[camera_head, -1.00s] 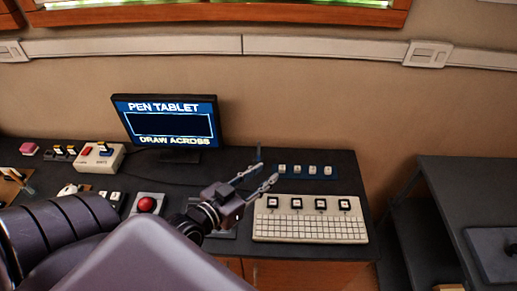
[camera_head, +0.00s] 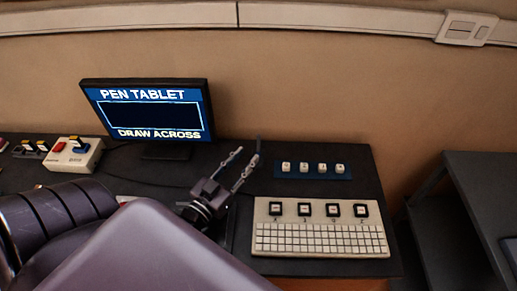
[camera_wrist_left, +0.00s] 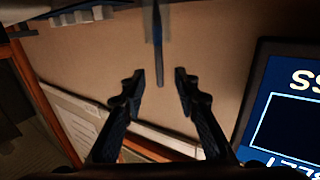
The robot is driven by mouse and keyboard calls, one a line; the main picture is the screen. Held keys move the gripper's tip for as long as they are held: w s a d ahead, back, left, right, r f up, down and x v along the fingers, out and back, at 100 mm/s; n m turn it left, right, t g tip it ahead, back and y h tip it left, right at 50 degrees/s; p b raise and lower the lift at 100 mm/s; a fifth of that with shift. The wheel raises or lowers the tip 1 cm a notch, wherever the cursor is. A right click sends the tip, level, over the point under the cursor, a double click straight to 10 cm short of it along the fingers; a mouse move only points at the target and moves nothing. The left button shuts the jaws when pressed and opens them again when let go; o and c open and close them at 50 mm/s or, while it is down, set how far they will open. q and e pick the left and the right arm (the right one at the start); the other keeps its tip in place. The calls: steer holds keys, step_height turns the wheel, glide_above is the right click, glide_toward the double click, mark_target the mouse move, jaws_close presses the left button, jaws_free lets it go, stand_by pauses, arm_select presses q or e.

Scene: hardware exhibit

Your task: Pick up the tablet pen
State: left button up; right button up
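The tablet pen (camera_head: 258,145) is a thin dark stick standing upright at the back of the desk, right of the "PEN TABLET" monitor (camera_head: 150,148). My left gripper (camera_head: 247,155) is open and empty, its two fingers pointing towards the pen. In the left wrist view, which is upside down, the pen (camera_wrist_left: 158,45) runs from the top edge down to the gap between the open fingertips (camera_wrist_left: 159,76). I cannot tell whether the pen is truly between the fingers or still beyond them. My left arm hides most of the tablet. My right gripper is not in view.
A white keyboard panel (camera_head: 320,240) lies right of my gripper. A blue strip with several white switches (camera_head: 313,178) sits behind it, close to the pen. A white switch box (camera_head: 75,155) stands left of the monitor. A dark shelf (camera_head: 470,185) stands at the right.

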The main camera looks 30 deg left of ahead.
mark_target(258, 143)
arm_select(q)
steer(key=w+p, duration=0.1)
steer(key=w, duration=0.6)
steer(key=shift+w, duration=0.25)
steer(key=shift+r, duration=0.1)
jaws_close()
